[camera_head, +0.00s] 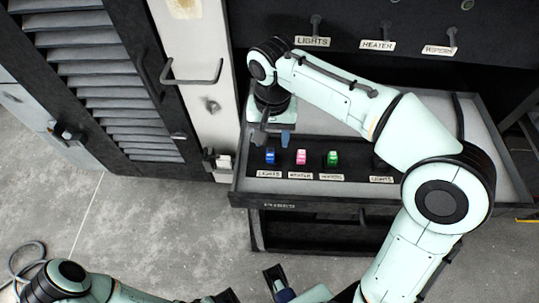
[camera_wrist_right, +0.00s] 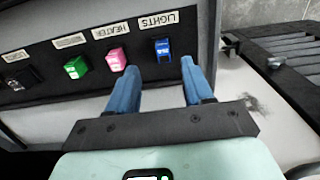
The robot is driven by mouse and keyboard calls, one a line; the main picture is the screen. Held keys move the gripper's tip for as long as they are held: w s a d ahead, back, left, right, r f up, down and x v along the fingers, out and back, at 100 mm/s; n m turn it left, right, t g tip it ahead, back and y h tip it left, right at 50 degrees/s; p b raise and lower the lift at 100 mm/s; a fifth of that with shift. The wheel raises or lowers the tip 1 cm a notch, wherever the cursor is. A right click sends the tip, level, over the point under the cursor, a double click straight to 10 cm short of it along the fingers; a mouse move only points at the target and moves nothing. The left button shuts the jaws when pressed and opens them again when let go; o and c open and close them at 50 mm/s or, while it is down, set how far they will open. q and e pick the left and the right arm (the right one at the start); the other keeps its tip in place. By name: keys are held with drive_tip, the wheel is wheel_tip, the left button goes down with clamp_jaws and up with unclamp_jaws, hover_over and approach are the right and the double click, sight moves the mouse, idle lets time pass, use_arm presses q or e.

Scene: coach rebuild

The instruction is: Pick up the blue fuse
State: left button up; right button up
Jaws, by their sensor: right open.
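The blue fuse (camera_head: 270,156) stands upright at the left end of a dark strip in the open drawer, behind a LIGHTS label. My right gripper (camera_head: 272,139) is just behind and above it, fingers pointing down. In the right wrist view, the blue fuse (camera_wrist_right: 163,51) lies just beyond the gap between the two blue fingertips (camera_wrist_right: 162,68), apart from both. The right gripper is open and empty. My left gripper (camera_head: 281,291) is only partly visible at the bottom edge, and its opening is unclear.
A pink fuse (camera_head: 301,157) and a green fuse (camera_head: 332,159) stand to the right in the same row. The drawer (camera_head: 240,185) has a raised dark rim. A white panel with a handle (camera_head: 196,80) and a louvred door (camera_head: 110,80) stand at left.

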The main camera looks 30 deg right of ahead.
sight(270, 152)
drive_tip(key=shift+w+d+f+b, duration=0.1)
drive_tip(key=shift+w+f+b, duration=0.1)
drive_tip(key=shift+f, duration=1)
drive_tip(key=shift+w+a+f+b, duration=0.1)
drive_tip(key=shift+f+b, duration=0.15)
drive_tip(key=shift+f, duration=0.9)
drive_tip(key=shift+w+d+f+b, duration=0.1)
drive_tip(key=shift+w+f+b, duration=0.1)
drive_tip(key=shift+f, duration=1)
clamp_jaws()
